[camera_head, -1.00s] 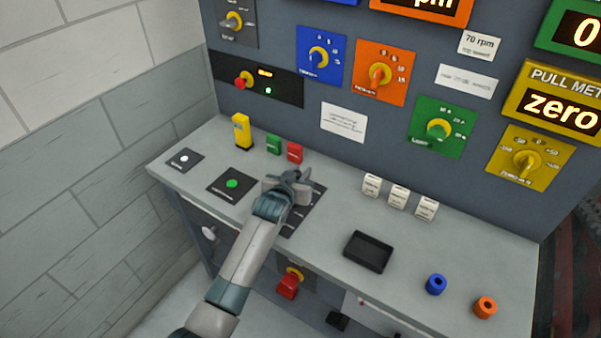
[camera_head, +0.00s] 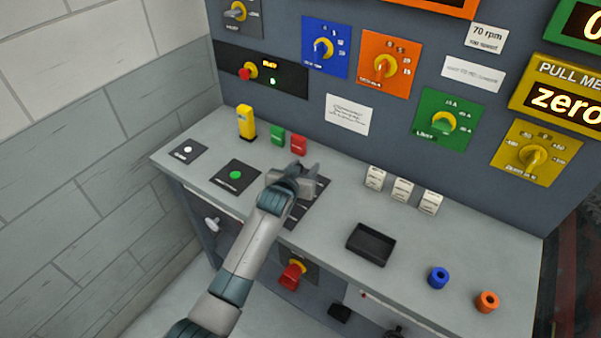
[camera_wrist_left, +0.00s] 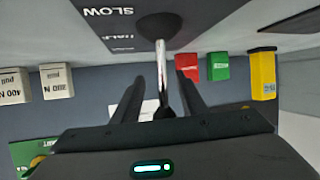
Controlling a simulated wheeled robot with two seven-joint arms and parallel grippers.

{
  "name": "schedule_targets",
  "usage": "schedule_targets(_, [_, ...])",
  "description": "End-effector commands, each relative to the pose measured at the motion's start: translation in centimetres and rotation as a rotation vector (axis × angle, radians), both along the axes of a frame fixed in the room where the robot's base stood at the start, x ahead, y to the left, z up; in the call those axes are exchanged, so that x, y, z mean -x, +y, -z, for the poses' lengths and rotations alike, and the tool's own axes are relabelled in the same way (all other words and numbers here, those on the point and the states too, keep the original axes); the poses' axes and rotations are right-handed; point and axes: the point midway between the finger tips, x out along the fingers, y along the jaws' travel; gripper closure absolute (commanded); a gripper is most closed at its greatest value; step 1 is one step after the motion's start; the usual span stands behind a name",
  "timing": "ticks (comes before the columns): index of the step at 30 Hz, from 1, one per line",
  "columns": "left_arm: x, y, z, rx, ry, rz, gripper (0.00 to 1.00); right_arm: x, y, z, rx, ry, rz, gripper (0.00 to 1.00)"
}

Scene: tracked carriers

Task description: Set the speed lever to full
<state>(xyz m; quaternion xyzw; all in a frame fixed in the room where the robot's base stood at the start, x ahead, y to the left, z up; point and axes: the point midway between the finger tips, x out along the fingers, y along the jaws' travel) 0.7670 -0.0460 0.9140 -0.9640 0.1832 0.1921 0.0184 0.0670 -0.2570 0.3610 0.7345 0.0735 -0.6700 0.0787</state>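The speed lever (camera_wrist_left: 161,70) shows in the left wrist view as a thin metal rod rising from a black round boot on a dark plate. The plate (camera_wrist_left: 108,33) bears the words SLOW and HALF; other lettering on it is cut off or hidden. My left gripper (camera_wrist_left: 160,78) is open, one finger on each side of the rod, with a gap visible on both sides. In the head view my left gripper (camera_head: 308,172) is over the dark plate (camera_head: 299,214) on the desk and hides the lever. My right gripper is not in view.
A red block (camera_head: 298,145) and a green block (camera_head: 278,135) stand just behind the gripper, with a yellow block (camera_head: 246,122) further left. A green button (camera_head: 236,174) is to the left. White blocks (camera_head: 402,190) and a black tray (camera_head: 369,246) are to the right.

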Motion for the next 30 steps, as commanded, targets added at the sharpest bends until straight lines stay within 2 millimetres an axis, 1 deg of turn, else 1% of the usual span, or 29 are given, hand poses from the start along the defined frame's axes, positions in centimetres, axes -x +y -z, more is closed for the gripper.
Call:
schedule_targets(5, [0.4, 0.2, -0.3, 0.0, -0.003, -0.001, 0.61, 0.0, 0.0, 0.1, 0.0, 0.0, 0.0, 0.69])
schedule_targets(11, [1.8, 0.7, -0.9, 0.001, -0.004, 0.0, 0.61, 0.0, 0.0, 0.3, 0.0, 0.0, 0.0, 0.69])
schedule_targets(17, [4.0, 1.6, -1.7, 0.001, -0.003, 0.0, 0.61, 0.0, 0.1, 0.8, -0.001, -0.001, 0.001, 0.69])
schedule_targets(30, [9.9, 3.9, -4.1, 0.0, 0.0, 0.001, 0.61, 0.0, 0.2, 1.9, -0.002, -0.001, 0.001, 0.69])
